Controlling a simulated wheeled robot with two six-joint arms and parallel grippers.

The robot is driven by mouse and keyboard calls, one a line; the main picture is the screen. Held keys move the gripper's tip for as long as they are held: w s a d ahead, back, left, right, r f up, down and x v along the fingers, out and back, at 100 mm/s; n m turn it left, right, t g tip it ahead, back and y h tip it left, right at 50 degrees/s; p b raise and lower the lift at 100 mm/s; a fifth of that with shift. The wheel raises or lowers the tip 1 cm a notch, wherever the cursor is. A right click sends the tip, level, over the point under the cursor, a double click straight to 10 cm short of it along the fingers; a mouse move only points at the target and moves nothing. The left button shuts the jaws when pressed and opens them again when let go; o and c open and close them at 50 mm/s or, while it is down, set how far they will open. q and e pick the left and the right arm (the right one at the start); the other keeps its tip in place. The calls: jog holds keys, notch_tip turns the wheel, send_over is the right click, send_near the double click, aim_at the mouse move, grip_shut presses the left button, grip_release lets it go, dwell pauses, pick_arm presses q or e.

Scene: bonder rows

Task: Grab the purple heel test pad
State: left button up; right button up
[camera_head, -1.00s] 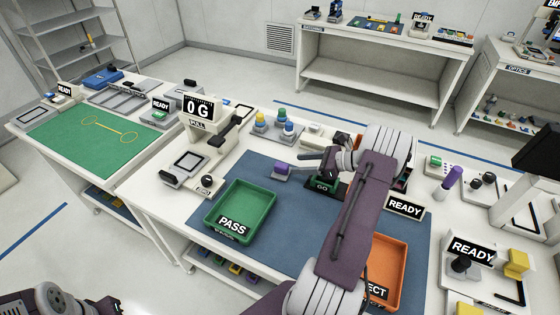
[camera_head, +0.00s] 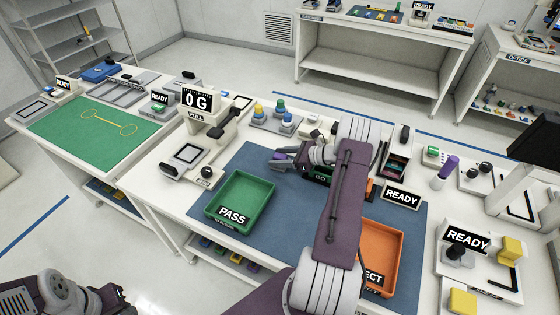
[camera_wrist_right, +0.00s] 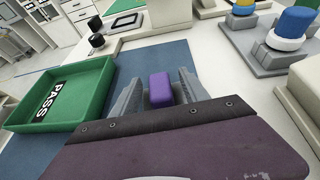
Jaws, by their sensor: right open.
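The purple heel test pad (camera_wrist_right: 160,90) is a small purple block on the blue mat, seen in the right wrist view between the two grey fingers of my right gripper (camera_wrist_right: 158,94). The fingers stand apart on either side of it, with a small gap showing. In the head view the right gripper (camera_head: 281,160) reaches left over the mat, and only a bit of purple (camera_head: 279,155) shows at its fingers. The left arm's links show at the bottom left, but its gripper is out of view.
The green PASS tray (camera_head: 240,203) stands near the pad, and the orange reject tray (camera_head: 384,262) stands at the right of the blue mat (camera_head: 282,225). A pull gauge reading 0 G (camera_head: 197,101) and a fixture with coloured knobs (camera_head: 280,121) stand behind.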

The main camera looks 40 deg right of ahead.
grip_shut()
jog(key=shift+r, duration=0.1)
